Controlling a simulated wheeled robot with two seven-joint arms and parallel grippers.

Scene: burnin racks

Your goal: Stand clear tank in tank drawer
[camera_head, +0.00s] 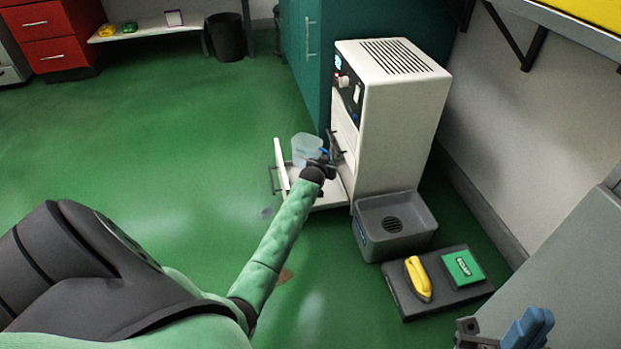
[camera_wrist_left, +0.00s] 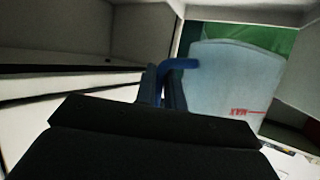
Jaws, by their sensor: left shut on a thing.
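The clear tank (camera_head: 306,146) is a translucent tub within the outline of the pulled-out white tank drawer (camera_head: 281,166), at the lower front of the white machine (camera_head: 405,120). It looks roughly upright; whether its base touches the drawer floor is hidden. My left gripper (camera_head: 325,155) is at the tank's right side, between it and the machine. In the left wrist view my blue fingers (camera_wrist_left: 166,88) are shut on the tank's blue handle, and the tank wall (camera_wrist_left: 225,80) shows a red MAX mark. My right gripper (camera_head: 528,328) is partly cut off at the bottom right, away from the drawer.
A grey bin with a drain grate (camera_head: 396,213) stands right of the drawer. A dark mat (camera_head: 445,290) holds a yellow tool (camera_head: 418,279) and a green box (camera_head: 463,267). A teal cabinet (camera_head: 300,60) is behind. Green floor at left is clear.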

